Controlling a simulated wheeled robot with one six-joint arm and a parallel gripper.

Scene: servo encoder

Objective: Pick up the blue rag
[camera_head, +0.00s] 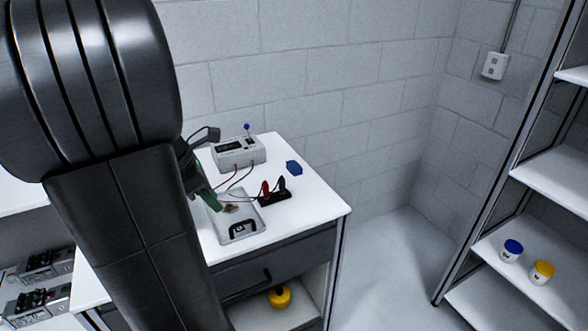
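A small dark-blue item (293,168), which looks like the folded blue rag, lies on the white tabletop (315,205) toward its back right edge. My arm fills the left of the view and hides the left part of the table. What looks like my gripper (208,198) shows only partly beside the arm, dark with a greenish tip. It is to the left of the blue item and apart from it, near a grey plate. I cannot tell whether its fingers are open or shut.
A grey instrument box (239,152) with a blue-topped knob and wires stands at the back. A grey plate (240,222) and a black block with red and black plugs (274,194) lie in front of the blue item. Shelves with jars (511,250) stand right.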

